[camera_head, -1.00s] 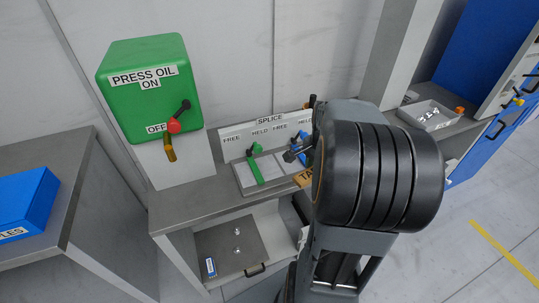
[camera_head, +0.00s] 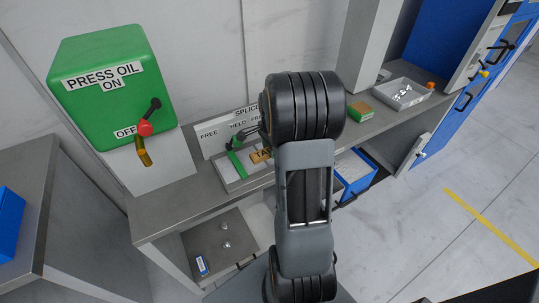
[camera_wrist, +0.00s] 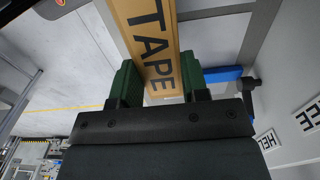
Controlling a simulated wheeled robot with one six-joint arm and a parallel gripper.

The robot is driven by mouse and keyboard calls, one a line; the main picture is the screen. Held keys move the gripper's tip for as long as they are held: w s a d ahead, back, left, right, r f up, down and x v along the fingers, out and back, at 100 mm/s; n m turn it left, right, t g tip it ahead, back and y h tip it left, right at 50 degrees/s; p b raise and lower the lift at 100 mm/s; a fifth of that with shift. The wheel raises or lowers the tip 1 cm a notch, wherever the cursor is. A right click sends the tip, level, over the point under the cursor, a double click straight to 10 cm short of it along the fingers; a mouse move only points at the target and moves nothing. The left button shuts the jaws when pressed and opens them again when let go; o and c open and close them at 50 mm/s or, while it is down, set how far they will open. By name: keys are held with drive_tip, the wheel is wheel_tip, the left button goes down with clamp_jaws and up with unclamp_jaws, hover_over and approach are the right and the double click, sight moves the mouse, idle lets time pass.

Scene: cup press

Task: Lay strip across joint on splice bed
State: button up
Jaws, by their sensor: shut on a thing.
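The tape strip (camera_head: 262,155), tan with "TAPE" in black, shows beside my arm near the splice bed in the head view. In the wrist view the tape strip (camera_wrist: 150,45) lies between the green pads of my gripper (camera_wrist: 160,82), which is shut on it. The splice bed (camera_head: 228,172) is a grey plate with a green clamp bar (camera_head: 236,164) across it. A blue clamp bar (camera_wrist: 222,74) with a black knob shows beside the strip in the wrist view. My arm hides the bed's right part; I cannot see the joint or tell whether the strip touches the bed.
A sign (camera_head: 225,130) reading SPLICE, FREE and HELD stands behind the bed. The green press oil box (camera_head: 95,95) with its lever is to the left. A green-and-tan box (camera_head: 360,111) and a grey tray (camera_head: 385,88) stand right. A blue bin (camera_head: 352,172) is below.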

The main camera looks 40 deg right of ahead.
drive_tip(key=shift+w+a+f, duration=0.1)
drive_tip(key=shift+w+f, duration=0.3)
drive_tip(key=shift+f, duration=1.65)
drive_tip(key=shift+f+b, duration=0.2)
drive_tip(key=shift+b, duration=0.1)
drive_tip(key=o, duration=0.9)
drive_tip(key=shift+r, duration=0.1)
